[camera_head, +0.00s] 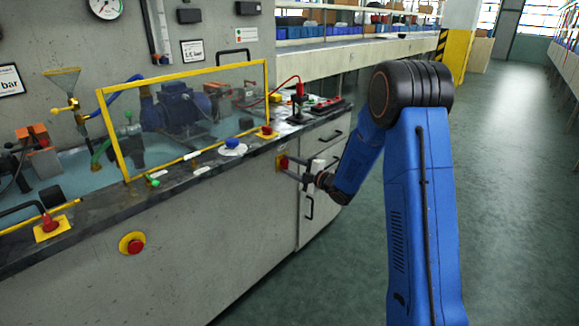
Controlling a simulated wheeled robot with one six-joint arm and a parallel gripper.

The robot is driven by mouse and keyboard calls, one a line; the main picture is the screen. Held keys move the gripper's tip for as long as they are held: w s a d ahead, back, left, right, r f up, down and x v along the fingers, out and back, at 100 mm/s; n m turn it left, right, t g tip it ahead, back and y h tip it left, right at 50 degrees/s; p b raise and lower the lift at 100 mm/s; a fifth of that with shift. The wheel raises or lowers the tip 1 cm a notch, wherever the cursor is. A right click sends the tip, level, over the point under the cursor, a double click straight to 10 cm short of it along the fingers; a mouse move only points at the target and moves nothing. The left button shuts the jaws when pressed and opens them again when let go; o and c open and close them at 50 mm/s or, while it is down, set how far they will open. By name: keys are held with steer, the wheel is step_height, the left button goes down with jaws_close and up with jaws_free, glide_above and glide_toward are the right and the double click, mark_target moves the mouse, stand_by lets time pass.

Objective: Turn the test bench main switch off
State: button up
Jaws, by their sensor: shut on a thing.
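The test bench main switch (283,162) is a red handle on a yellow plate, set in the bench's front face below the worktop edge. My gripper (291,167) reaches it from the right, with its fingers level and pointing left at the bench. The fingers are shut on the switch's red part, which they partly hide. The handle's exact angle is too small to tell.
A yellow-framed clear guard (187,113) stands on the worktop before a blue pump motor (182,108). A red emergency button (133,243) sits on the front panel at left. Drawers (320,205) lie behind my wrist. The floor (500,180) at right is clear.

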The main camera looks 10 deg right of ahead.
steer(key=shift+f+n, duration=0.15)
steer(key=shift+n, duration=0.95)
steer(key=shift+s, duration=0.1)
steer(key=o, duration=1.1)
steer(key=shift+c, duration=0.2)
steer(key=shift+d, duration=0.1)
steer(key=v, duration=1.7)
steer(key=shift+s, duration=0.1)
